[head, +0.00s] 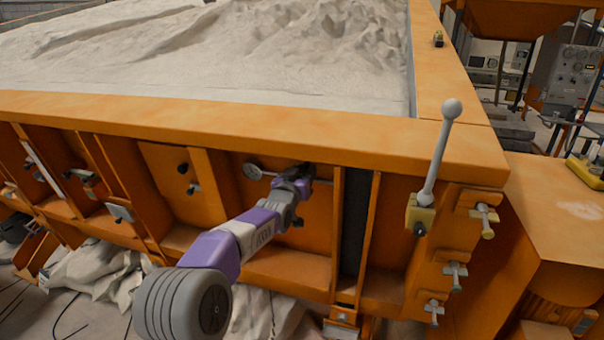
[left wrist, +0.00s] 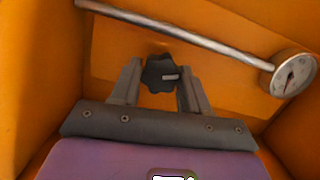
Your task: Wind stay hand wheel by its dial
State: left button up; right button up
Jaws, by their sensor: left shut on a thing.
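The stay hand wheel (left wrist: 158,72) is a small black lobed knob, seen in the left wrist view in front of an orange panel. My left gripper (left wrist: 161,84) is shut on it, one grey finger on each side. In the head view my left gripper (head: 302,176) reaches into an orange bay below the sandbed rim and hides most of the wheel. The dial (left wrist: 290,74) is a round white-faced gauge at the right in the wrist view. It also shows in the head view (head: 253,171), left of the gripper. Its reading is too small to tell. My right gripper is not in view.
A metal rod (left wrist: 180,34) runs above the wheel to the dial. Orange ribs (head: 210,188) wall in the bay. A grey ball-topped lever (head: 439,150) stands at the right corner, above several clamp screws (head: 484,214). Sand (head: 220,60) fills the bed above.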

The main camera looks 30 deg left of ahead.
pick_arm(q)
jog(key=shift+d+m+y+b, duration=0.1)
jog(key=shift+m+y+b, duration=0.2)
jog(key=shift+m+b, duration=0.5)
jog(key=shift+m+y, duration=0.3)
jog(key=shift+m, duration=0.5)
jog(key=m, duration=0.2)
jog(key=m+y, duration=0.1)
jog(key=m, duration=0.1)
jog(key=shift+w+d+r+p, duration=0.1)
jog(key=shift+d+p, duration=0.1)
jog(key=shift+p, duration=0.15)
jog(key=m+y, duration=0.1)
jog(key=m, duration=0.2)
jog(key=shift+m, duration=0.3)
jog(key=m, duration=0.3)
jog(key=shift+y+b, duration=0.3)
jog(key=shift+b, duration=0.1)
jog(key=shift+m+t+y+b, duration=0.35)
jog(key=shift+m+b, duration=0.4)
jog(key=shift+m, duration=1.05)
